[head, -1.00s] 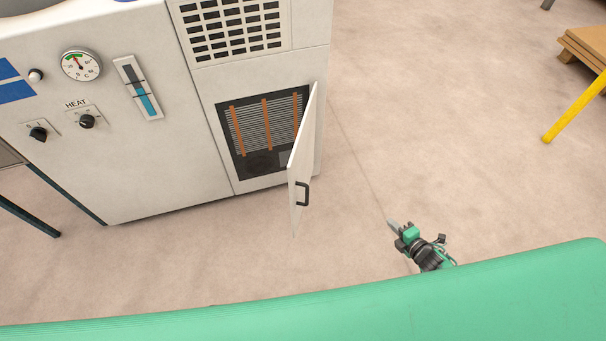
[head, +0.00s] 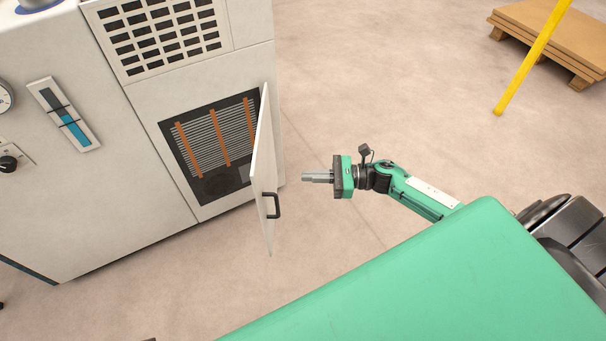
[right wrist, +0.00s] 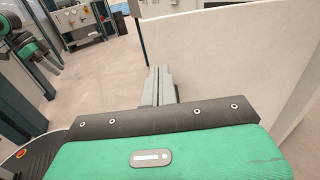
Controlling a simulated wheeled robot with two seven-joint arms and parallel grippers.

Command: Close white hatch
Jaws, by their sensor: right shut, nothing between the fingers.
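The white hatch (head: 263,165) stands open, swung out from the white machine on its right-hand edge. Its black handle (head: 273,206) is on the side facing right. Behind it the opening (head: 212,150) shows a dark grille with orange strips. My right gripper (head: 305,177) is shut and empty, to the right of the hatch with a gap between them, its fingers pointing left at it. In the right wrist view the shut fingers (right wrist: 158,72) show before a large white panel (right wrist: 225,60), which looks like the hatch.
The white machine (head: 150,190) fills the left, with a vent grille (head: 160,38) above the opening. A pallet with boards (head: 555,40) and a yellow post (head: 530,60) stand at the upper right. The floor (head: 390,90) right of the machine is clear.

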